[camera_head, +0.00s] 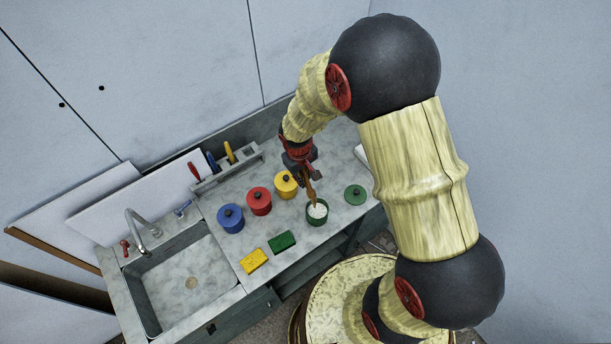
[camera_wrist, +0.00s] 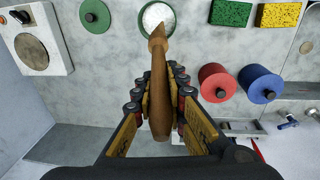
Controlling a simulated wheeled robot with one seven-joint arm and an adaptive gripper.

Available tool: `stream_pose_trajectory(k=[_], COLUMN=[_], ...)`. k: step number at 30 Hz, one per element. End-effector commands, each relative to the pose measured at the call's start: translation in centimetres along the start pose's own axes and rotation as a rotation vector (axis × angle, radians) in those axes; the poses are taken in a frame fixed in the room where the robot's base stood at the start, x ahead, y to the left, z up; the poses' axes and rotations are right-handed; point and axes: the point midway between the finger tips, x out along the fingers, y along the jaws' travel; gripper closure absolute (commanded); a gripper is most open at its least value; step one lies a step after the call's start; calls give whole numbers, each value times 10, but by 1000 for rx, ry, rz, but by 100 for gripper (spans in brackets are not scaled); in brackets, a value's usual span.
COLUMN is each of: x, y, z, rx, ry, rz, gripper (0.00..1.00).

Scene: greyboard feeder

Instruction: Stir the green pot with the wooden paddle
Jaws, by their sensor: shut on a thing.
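The green pot (camera_head: 317,218) stands lidless on the counter and holds white contents. It also shows at the top of the wrist view (camera_wrist: 170,8). My gripper (camera_head: 305,174) is shut on the wooden paddle (camera_wrist: 158,95). The paddle (camera_head: 313,194) points down toward the pot, and its tip overlaps the pot opening in both views. I cannot tell whether the tip touches the white contents. The green lid (camera_head: 355,194) lies on the counter to the right of the pot.
Blue (camera_head: 230,219), red (camera_head: 259,201) and yellow (camera_head: 286,184) lidded pots stand left of the green pot. A yellow sponge (camera_head: 254,260) and a green sponge (camera_head: 282,242) lie in front. The sink (camera_head: 185,282) is at left. A utensil rack (camera_head: 228,166) stands behind.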

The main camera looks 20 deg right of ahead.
Motion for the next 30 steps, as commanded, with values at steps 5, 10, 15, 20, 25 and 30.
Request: stream_pose_trajectory(k=[5,10,15,20,25,30], x=[16,30,43,55,69,82], y=[-5,-4,-4,-4,-4,-3], z=[-4,0,4,7,11,14], rx=[-2,-1,-1,0,0,0], ry=[-1,0,0,0,1,1], rz=[0,0,0,0,0,0], gripper=[100,100,100,100,100,100])
